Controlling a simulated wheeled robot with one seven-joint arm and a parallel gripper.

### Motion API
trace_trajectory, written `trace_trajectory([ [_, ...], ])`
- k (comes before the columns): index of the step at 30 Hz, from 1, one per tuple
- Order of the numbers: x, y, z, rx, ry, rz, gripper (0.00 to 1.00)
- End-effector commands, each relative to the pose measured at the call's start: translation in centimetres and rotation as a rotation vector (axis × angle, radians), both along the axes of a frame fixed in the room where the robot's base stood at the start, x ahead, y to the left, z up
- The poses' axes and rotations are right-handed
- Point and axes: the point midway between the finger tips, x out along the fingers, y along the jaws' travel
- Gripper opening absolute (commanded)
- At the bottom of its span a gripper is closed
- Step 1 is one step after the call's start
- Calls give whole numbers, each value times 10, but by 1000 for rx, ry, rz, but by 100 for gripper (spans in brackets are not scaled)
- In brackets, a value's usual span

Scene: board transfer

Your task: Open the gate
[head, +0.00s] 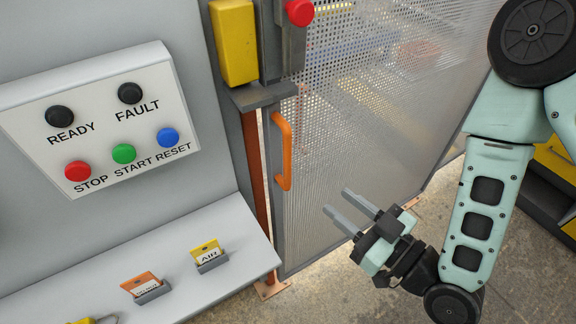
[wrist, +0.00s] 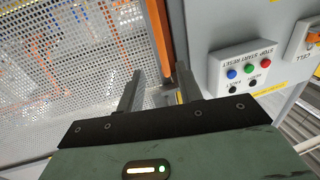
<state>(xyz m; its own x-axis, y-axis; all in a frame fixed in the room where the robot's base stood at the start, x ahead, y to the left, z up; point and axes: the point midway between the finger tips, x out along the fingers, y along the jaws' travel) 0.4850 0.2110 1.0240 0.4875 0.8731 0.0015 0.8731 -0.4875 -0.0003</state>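The gate (head: 375,130) is a grey perforated metal panel, standing upright and apparently closed against the cabinet side. Its orange handle (head: 284,150) is a vertical bar near the gate's left edge. A yellow box (head: 233,40) and a red knob (head: 300,12) sit above the handle. My gripper (head: 336,200) is open and empty, to the right of and below the handle, apart from it. In the wrist view the gate mesh (wrist: 60,50) fills the left. An upright orange bar shows beyond and between my fingers (wrist: 158,69); I cannot tell whether it is the handle or the post.
A control panel (head: 105,110) with lamps and red, green and blue buttons is on the cabinet at left. A ledge (head: 90,265) below holds an orange tag (head: 141,284) and a yellow tag (head: 207,250). Bare floor (head: 340,290) lies before the gate. A yellow-black unit (head: 552,160) stands at right.

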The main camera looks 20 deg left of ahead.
Motion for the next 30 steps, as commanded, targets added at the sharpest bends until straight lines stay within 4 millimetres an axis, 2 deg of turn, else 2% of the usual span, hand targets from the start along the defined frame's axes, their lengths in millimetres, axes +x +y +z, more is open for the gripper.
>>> trace_trajectory([
  [1,3,5,-5,4,-6,1,36],
  [7,21,37,-4,5,-5,0,36],
  [29,33,58,-6,1,-2,-1,36],
  [30,35,63,-1,1,0,-2,36],
])
